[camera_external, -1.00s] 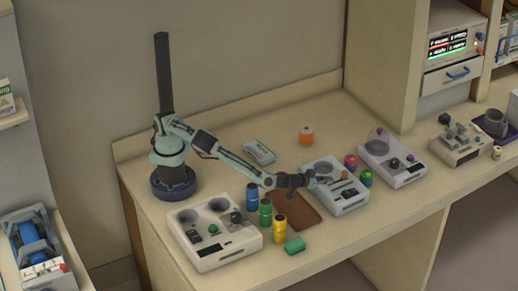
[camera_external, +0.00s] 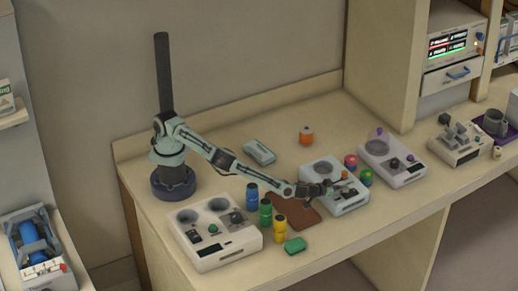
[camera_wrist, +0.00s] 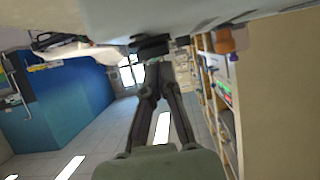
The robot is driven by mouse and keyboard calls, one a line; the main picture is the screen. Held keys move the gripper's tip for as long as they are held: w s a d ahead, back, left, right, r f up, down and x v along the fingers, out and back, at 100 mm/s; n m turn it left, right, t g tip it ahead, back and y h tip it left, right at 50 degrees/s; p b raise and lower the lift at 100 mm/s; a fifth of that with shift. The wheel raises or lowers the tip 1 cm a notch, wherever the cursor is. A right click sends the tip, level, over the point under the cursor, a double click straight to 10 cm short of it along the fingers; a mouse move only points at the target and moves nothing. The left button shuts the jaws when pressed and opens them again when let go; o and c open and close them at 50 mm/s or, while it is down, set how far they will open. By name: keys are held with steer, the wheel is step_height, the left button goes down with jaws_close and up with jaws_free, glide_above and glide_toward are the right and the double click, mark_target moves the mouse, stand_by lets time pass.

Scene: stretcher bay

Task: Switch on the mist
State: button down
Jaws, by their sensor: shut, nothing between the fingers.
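No label that I can read names the mist control. My gripper (camera_external: 328,187) is shut and empty, low over the front of the middle white device (camera_external: 348,208). This device has a round grey recess at its back left, an orange knob (camera_external: 345,175) and a dark panel. In the wrist view my gripper's fingers (camera_wrist: 157,72) are together, and a dark round part (camera_wrist: 150,45) sits just beyond their tips, below a pale surface. I cannot tell whether they touch it. My gripper hides part of the device's controls.
Blue, green and yellow bottles (camera_external: 265,212) and a green block (camera_external: 295,245) stand left of my gripper. A white device (camera_external: 225,255) is at front left, another (camera_external: 408,178) at right. Red and green jars (camera_external: 366,178) stand between the middle and right devices.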

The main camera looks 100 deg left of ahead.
steer(key=shift+s+d+f, duration=0.1)
steer(key=shift+d+f, duration=0.05)
steer(key=shift+f, duration=0.45)
steer(key=shift+r, duration=0.85)
steer(key=shift+d+r, duration=0.1)
steer(key=shift+r, duration=0.45)
steer(key=r, duration=0.3)
steer(key=shift+s+d+r, duration=0.15)
steer(key=shift+s, duration=0.1)
steer(key=s+d, duration=0.7)
steer(key=shift+r, duration=0.2)
